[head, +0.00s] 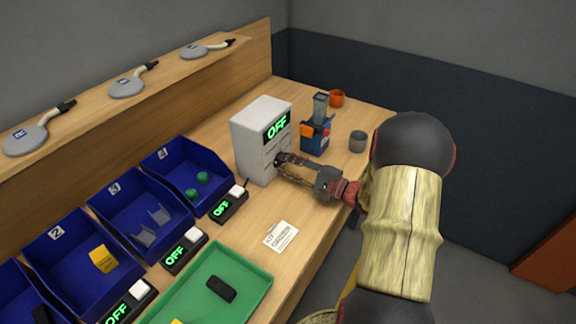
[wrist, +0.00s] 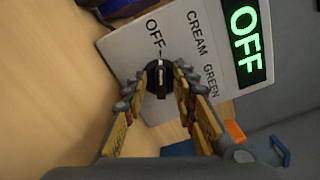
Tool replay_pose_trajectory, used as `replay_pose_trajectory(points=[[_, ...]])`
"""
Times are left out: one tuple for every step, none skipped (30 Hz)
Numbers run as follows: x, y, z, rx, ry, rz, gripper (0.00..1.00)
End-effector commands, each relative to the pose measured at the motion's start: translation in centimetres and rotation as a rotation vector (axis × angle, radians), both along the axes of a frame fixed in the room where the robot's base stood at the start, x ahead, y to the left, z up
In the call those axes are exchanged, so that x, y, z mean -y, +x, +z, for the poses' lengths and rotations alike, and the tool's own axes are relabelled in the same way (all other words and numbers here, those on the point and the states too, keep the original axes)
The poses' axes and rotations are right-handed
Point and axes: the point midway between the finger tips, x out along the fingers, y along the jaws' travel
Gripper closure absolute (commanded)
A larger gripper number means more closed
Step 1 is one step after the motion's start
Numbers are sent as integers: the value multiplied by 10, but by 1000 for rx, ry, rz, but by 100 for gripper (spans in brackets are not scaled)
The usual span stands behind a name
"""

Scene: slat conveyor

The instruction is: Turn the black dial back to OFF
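The black dial (wrist: 160,79) sits on the front of a white box (head: 252,142). In the wrist view its white pointer line is roughly in line with the mark by the OFF label (wrist: 153,38). CREAM and GREEN labels stand to the right of that. The box's green display (wrist: 246,43) reads OFF, and so it does in the head view (head: 277,126). My gripper (wrist: 162,76) has one finger on each side of the dial, with the fingertips close against its edges. In the head view my gripper (head: 283,160) reaches the box front, and the fingers mostly hide the dial.
A blue device with an orange part (head: 315,135) stands just right of the box, with a grey cup (head: 357,141) and an orange cup (head: 337,98) beyond. A paper card (head: 281,236) and a green tray (head: 258,292) lie nearer. Blue bins (head: 140,247) line the left.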

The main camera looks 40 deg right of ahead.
Motion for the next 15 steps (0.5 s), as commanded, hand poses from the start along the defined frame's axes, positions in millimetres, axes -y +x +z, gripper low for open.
replay_pose_trajectory(points=[[0,0,0,0,0,0,72],[0,0,0,0,0,0,72],[0,0,0,1,0,0,72],[0,0,0,1,-1,0,72],[0,0,0,1,-1,0,72],[0,0,1,1,-1,0,72],[0,0,1,1,-1,0,72],[1,-1,1,1,-1,0,72],[2,-3,1,1,-1,-1,72],[3,-5,1,1,-1,-3,72],[4,-7,1,1,-1,-4,72],[6,-12,1,1,-1,-4,72],[7,-16,1,1,-1,-4,72],[9,-20,1,0,-1,-5,72],[12,-27,1,1,-1,-6,72]])
